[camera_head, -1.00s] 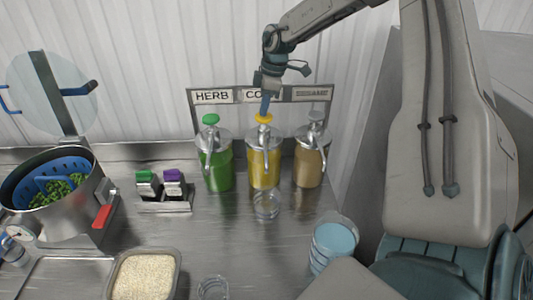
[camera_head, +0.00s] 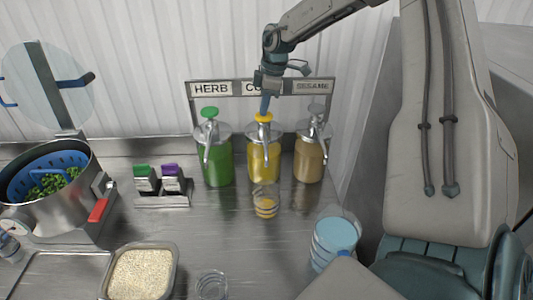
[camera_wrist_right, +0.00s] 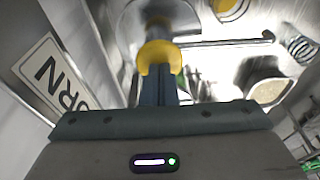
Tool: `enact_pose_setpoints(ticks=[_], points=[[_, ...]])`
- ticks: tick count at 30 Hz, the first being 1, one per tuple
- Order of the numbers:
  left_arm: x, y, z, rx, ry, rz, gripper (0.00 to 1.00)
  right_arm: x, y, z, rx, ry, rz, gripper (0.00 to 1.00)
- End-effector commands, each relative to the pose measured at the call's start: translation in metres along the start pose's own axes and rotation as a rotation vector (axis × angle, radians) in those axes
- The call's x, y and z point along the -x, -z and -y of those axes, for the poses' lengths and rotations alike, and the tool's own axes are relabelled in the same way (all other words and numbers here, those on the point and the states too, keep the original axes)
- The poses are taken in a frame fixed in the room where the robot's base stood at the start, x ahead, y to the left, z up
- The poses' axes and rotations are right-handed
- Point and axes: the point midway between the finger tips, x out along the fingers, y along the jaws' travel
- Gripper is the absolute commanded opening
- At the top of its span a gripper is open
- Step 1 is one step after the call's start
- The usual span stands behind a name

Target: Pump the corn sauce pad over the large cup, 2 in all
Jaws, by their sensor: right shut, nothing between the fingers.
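The corn sauce dispenser (camera_head: 264,163), a clear jar of yellow sauce with a yellow pump pad (camera_head: 263,117), stands in the middle of three. The pad also shows in the right wrist view (camera_wrist_right: 157,55). My right gripper (camera_head: 265,104) is shut and empty, fingertips pointing down at the top of the pad, touching or nearly touching it. Its closed fingers show in the right wrist view (camera_wrist_right: 158,92). A clear cup (camera_head: 265,203) stands upright in front of the jar, below the spout, with yellow sauce in its lower part. My left gripper is out of view.
The green herb dispenser (camera_head: 217,165) and brown sesame dispenser (camera_head: 309,160) flank the corn one closely. A rice tray (camera_head: 175,262), another clear cup (camera_head: 212,285), stacked blue-topped cups (camera_head: 334,236) and a pot (camera_head: 75,212) stand around the counter.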

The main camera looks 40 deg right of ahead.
Motion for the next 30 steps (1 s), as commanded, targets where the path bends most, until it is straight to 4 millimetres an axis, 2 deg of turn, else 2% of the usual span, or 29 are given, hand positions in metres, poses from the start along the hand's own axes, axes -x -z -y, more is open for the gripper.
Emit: enact_pose_setpoints(ticks=[18, 30], points=[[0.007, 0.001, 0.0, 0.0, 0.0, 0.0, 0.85, 0.031, 0.006, 0.001, 0.0, 0.003, 0.001, 0.0], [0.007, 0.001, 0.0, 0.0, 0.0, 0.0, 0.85, 0.034, 0.007, 0.001, 0.0, 0.002, 0.001, 0.0]])
